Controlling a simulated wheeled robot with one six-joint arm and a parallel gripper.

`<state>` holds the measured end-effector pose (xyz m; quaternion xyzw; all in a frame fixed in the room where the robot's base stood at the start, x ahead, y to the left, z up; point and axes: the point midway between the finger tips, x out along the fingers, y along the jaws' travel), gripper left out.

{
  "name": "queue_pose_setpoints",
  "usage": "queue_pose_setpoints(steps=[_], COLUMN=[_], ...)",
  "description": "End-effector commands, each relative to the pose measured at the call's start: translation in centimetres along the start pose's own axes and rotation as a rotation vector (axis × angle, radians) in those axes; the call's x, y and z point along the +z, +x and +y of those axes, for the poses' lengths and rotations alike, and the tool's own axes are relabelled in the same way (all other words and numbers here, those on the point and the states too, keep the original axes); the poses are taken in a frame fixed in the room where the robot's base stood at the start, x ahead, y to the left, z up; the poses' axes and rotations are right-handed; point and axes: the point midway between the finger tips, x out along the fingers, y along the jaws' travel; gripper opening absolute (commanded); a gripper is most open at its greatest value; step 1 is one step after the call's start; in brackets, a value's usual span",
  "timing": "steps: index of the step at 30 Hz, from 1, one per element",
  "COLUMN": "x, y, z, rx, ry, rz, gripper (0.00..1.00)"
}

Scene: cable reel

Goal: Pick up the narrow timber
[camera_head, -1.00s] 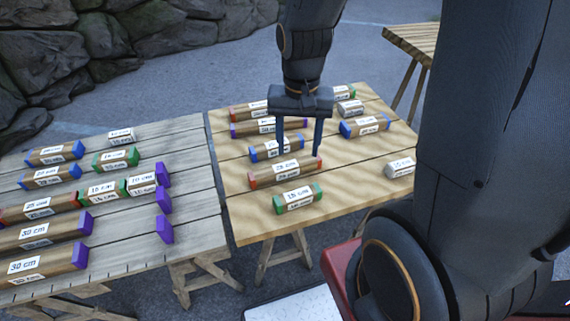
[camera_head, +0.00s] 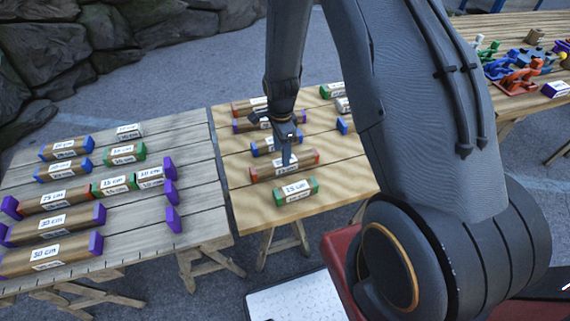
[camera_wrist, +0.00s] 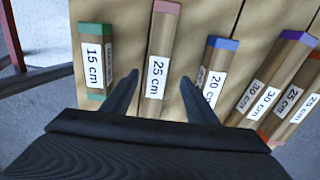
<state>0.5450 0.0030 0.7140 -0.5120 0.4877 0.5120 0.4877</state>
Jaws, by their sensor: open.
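A narrow timber with red ends and a 25 cm label (camera_head: 268,171) lies on the right, light-wood table. In the wrist view the same timber (camera_wrist: 161,50) runs between my two fingers, with a gap on each side. My gripper (camera_head: 286,158) is open, pointing down over this timber; it also shows in the wrist view (camera_wrist: 160,80). The arm and fingers hide part of the timber in the head view. I cannot tell how far above the table the fingertips are. No timber is gripped.
A green-ended 15 cm timber (camera_head: 296,191) lies in front, and a blue-ended 20 cm timber (camera_wrist: 217,70) lies close on the other side. More timbers lie behind. The left grey table (camera_head: 205,215) holds several timbers and purple blocks. Another table at right (camera_head: 480,105) holds coloured clamps.

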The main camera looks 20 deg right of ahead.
Motion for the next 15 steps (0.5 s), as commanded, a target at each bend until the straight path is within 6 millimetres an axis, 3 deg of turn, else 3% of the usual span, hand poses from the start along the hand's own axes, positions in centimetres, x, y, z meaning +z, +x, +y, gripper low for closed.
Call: queue_pose_setpoints(steps=[15], x=[-0.9], y=[5.0], z=[0.5], rx=[0.001], ry=[-0.002], rz=[-0.001], gripper=[0.53])
